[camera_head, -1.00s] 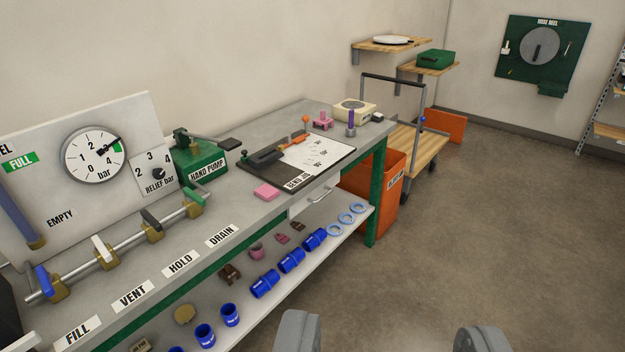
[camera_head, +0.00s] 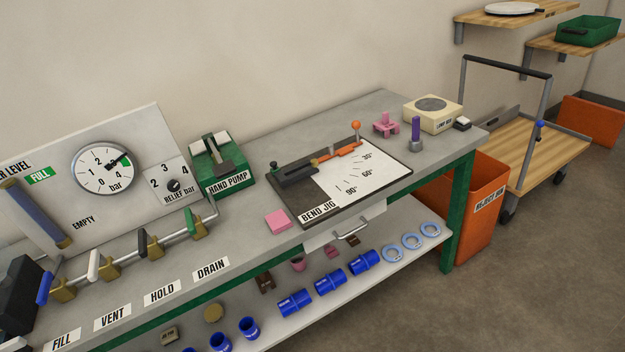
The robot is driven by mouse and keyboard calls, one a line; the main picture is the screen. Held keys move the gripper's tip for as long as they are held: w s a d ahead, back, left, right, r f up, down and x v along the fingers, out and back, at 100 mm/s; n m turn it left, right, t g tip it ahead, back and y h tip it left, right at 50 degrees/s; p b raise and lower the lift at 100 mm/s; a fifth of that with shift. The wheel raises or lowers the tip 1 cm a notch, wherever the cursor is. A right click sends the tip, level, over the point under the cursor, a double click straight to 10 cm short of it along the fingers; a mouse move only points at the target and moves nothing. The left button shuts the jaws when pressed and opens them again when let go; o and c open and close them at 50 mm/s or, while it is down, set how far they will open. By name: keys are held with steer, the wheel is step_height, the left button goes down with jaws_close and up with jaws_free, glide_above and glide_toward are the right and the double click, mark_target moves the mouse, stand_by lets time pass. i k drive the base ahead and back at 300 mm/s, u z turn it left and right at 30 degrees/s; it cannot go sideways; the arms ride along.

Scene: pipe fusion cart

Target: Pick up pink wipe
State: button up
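The pink wipe (camera_head: 277,221) is a small flat pink block on the grey workbench top (camera_head: 240,235). It lies near the bench's front edge, just left of the bend jig (camera_head: 340,180) and above and right of the DRAIN label. It is fully visible and nothing touches it from above. My gripper does not show in the current view.
The hand pump (camera_head: 222,165) stands behind the wipe to the left, and a row of valves (camera_head: 150,245) runs left of it. A drawer handle (camera_head: 349,229) juts out below the bend jig. Blue couplings (camera_head: 330,282) lie on the lower shelf (camera_head: 405,270). Floor is clear at lower right.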

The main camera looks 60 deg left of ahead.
mark_target(279, 221)
steer(key=u, duration=0.5)
steer(key=i, duration=1.15)
steer(key=u, duration=0.85)
steer(key=k, duration=0.65)
steer(key=u, duration=0.25)
steer(key=i, duration=0.7)
steer(key=z, duration=0.1)
